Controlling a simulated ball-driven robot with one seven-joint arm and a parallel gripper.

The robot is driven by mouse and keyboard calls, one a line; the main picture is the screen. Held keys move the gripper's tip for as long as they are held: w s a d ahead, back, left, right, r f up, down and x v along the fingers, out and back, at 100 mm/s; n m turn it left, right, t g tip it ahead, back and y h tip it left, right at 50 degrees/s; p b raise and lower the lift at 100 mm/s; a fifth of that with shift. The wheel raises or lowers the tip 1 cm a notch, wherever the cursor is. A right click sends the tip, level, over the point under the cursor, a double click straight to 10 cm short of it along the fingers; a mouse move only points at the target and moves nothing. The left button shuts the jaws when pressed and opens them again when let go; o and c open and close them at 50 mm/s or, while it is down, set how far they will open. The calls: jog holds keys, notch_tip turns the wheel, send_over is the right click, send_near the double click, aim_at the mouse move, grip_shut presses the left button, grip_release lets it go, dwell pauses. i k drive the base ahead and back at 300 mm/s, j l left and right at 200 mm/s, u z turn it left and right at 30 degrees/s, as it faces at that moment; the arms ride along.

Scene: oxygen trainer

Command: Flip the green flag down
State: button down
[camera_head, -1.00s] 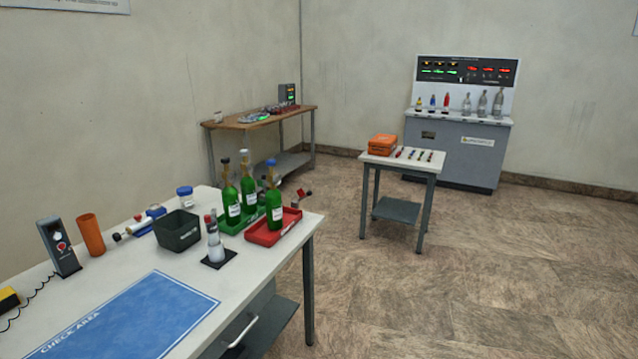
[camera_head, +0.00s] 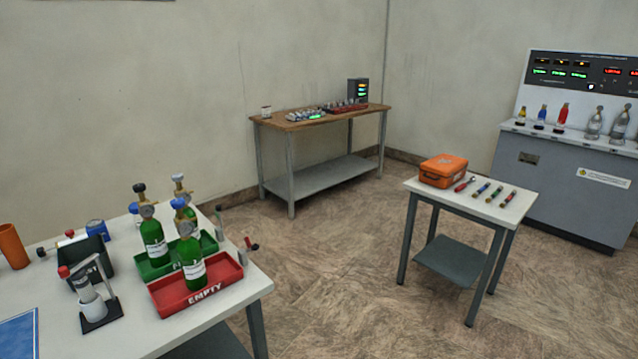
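I cannot make out a green flag for certain. Two small posts stand beside the trays on the near white table (camera_head: 140,342): one has a dark top (camera_head: 220,217), the other a red piece (camera_head: 251,244) jutting to the side. Their details are too small to tell. A green tray (camera_head: 208,243) holds green bottles, one (camera_head: 154,237) at its front. A red tray (camera_head: 225,291) marked EMPTY holds another green bottle (camera_head: 192,264), upright. My gripper is not in view.
A dark bin (camera_head: 92,262), a white cylinder on a black stand (camera_head: 93,310) and an orange tube (camera_head: 12,246) share the near table. A small table (camera_head: 415,184) with an orange case (camera_head: 443,170) stands right, a wooden bench (camera_head: 290,123) behind. Floor between them is clear.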

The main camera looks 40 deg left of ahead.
aim_at(218, 209)
jog(key=i+u, duration=0.1)
jog(key=i, duration=0.55)
jog(key=i+l+u, duration=0.1)
jog(key=i, duration=0.55)
jog(key=i+l+u, duration=0.1)
jog(key=i, duration=0.5)
jog(key=i+j+u, duration=0.1)
jog(key=i+u, duration=0.4)
jog(key=i+l+u, duration=0.15)
jog(key=i+u, duration=0.35)
jog(key=i, duration=0.2)
jog(key=i+l+u, duration=0.35)
jog(key=i+u, duration=0.15)
jog(key=i+l+u, duration=0.15)
jog(key=i+u, duration=0.25)
jog(key=i+l+u, duration=0.25)
jog(key=u, duration=0.15)
jog(key=i+l+u, duration=0.4)
